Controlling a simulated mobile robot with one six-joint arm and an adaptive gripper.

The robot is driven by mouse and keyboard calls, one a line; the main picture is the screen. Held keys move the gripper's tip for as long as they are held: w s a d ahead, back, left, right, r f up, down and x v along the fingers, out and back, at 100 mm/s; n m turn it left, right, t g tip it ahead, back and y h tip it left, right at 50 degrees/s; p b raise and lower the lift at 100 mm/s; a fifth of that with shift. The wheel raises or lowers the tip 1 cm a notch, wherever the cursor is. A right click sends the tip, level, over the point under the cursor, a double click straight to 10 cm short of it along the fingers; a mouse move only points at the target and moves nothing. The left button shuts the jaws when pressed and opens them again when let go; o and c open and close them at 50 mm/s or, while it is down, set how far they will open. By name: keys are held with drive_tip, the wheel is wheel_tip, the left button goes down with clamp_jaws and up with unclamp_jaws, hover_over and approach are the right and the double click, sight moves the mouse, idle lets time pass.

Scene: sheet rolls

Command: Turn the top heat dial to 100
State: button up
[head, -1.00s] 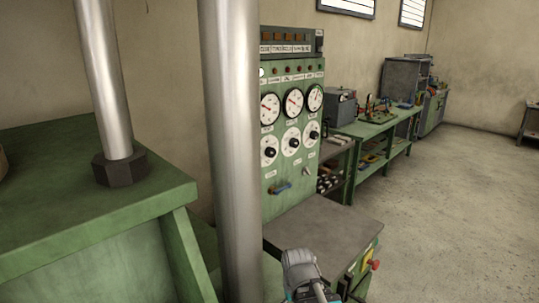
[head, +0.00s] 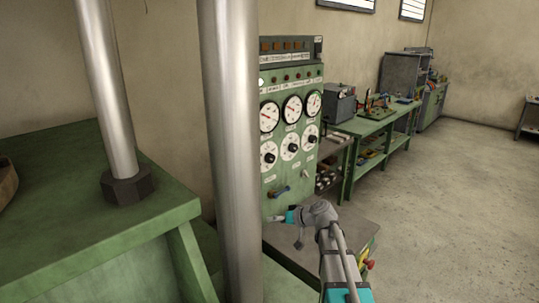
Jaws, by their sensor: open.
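The green control panel (head: 292,165) stands against the wall, partly hidden on its left by a steel column. It bears a row of three round gauges. Below them is a row of three white dials with black knobs: left (head: 269,154), middle (head: 289,146) and right (head: 311,135). The labels are too small to read, so I cannot tell which is the top heat dial. My gripper (head: 275,218) shows small in front of the panel's lower part, below the dials and apart from them. It points left, is open, and appears empty.
The steel column (head: 232,150) and green machine frame (head: 70,225) block the left. The floor at right is clear.

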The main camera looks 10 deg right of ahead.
sight(272, 160)
drive_tip(key=w+d+r+m+t+y+p, duration=0.1)
drive_tip(key=w+d+r+m+t+p, duration=0.1)
drive_tip(key=w+d+r+t, duration=0.5)
drive_tip(key=w+d+r+p, duration=0.1)
drive_tip(key=w+d+r, duration=0.2)
drive_tip(key=r, duration=0.3)
drive_tip(key=shift+w, duration=0.35)
drive_tip(key=shift+w+a, duration=0.1)
drive_tip(key=shift+a, duration=0.05)
drive_tip(key=x, duration=1.3)
drive_tip(key=shift+w+a, duration=0.2)
drive_tip(key=shift+a, duration=0.05)
drive_tip(key=c, duration=1.1)
drive_tip(key=shift+a, duration=0.15)
drive_tip(key=shift+c, duration=0.2)
